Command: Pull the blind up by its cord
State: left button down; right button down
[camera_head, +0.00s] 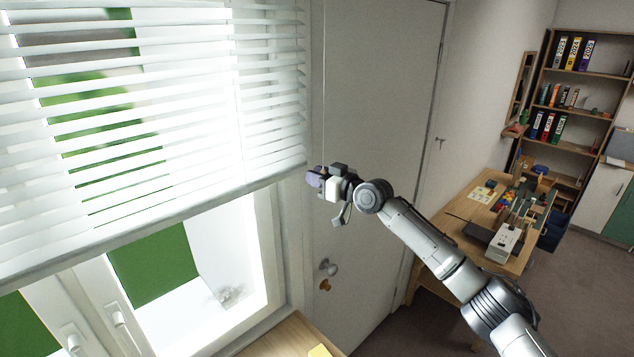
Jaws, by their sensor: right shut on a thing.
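The white slatted blind (130,150) hangs over the upper part of the window at the left. Its bottom rail slopes across the picture, and the lower glass (155,262) is uncovered. The thin pale cord (323,90) runs straight down beside the blind's right edge, in front of the door. My right gripper (316,178) is at the lower visible end of the cord, shut on a small purple-blue piece that appears to be the cord's end. The fingers partly hide that piece. My left gripper is not in view.
A white door (380,110) with a knob (328,267) stands behind my right gripper. A wooden sill or tabletop (290,338) lies below. A cluttered desk (465,210) and a bookshelf (585,75) with binders stand at the right.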

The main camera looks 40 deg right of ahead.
jog(key=c, duration=1.3)
grip_release()
jog(key=o, duration=0.3)
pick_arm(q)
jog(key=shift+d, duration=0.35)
pick_arm(e)
jog(key=shift+o, duration=0.2)
jog(key=shift+a, duration=0.1)
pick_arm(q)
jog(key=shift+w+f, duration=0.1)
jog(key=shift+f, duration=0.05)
pick_arm(e)
jog(key=shift+s, duration=0.15)
jog(key=shift+s+b, duration=0.3)
jog(key=shift+s, duration=0.05)
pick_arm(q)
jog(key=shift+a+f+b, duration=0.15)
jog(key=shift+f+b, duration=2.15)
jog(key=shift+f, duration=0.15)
pick_arm(e)
jog(key=v, duration=1.3)
jog(key=shift+d, duration=0.4)
